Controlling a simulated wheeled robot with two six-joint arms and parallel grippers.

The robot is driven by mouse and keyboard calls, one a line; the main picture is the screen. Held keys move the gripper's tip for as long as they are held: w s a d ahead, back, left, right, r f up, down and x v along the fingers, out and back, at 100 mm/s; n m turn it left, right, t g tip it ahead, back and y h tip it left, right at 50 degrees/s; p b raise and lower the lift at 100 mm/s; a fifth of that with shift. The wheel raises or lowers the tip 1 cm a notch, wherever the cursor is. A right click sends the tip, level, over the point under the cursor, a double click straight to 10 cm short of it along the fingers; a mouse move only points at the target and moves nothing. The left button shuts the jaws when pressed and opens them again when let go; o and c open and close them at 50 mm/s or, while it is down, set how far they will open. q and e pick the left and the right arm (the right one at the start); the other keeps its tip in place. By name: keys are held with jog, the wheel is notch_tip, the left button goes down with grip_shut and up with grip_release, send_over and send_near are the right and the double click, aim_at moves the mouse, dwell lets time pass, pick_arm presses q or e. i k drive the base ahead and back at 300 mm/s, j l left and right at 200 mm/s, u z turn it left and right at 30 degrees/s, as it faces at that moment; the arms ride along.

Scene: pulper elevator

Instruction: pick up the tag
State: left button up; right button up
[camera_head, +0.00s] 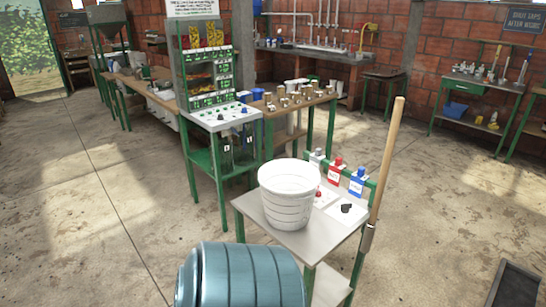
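I cannot make out a loose tag for certain. On the near small table (261,207) stand a grey-white bottle (316,160), a red bottle (335,170) and a blue bottle (357,182). The bottles carry pale labels or tags too small to read. A white ribbed bucket (289,196) stands on the same table, left of and in front of the bottles. Neither of my grippers shows in the head view.
A teal ribbed drum (250,275) fills the bottom centre. A long wooden handle (388,150) stands upright at the table's right side. A green-framed stand with a control panel (222,116) is behind. Concrete floor (90,200) is open at left.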

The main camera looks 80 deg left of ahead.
aim_at(315, 159)
jog(key=u, duration=2.2)
jog(key=i+j, duration=0.35)
jog(key=j, duration=0.15)
jog(key=i+j+z, duration=0.45)
jog(key=j+z, duration=0.25)
jog(key=j, duration=0.15)
jog(key=i+j+z, duration=0.2)
jog(key=j, duration=0.15)
jog(key=k, duration=0.1)
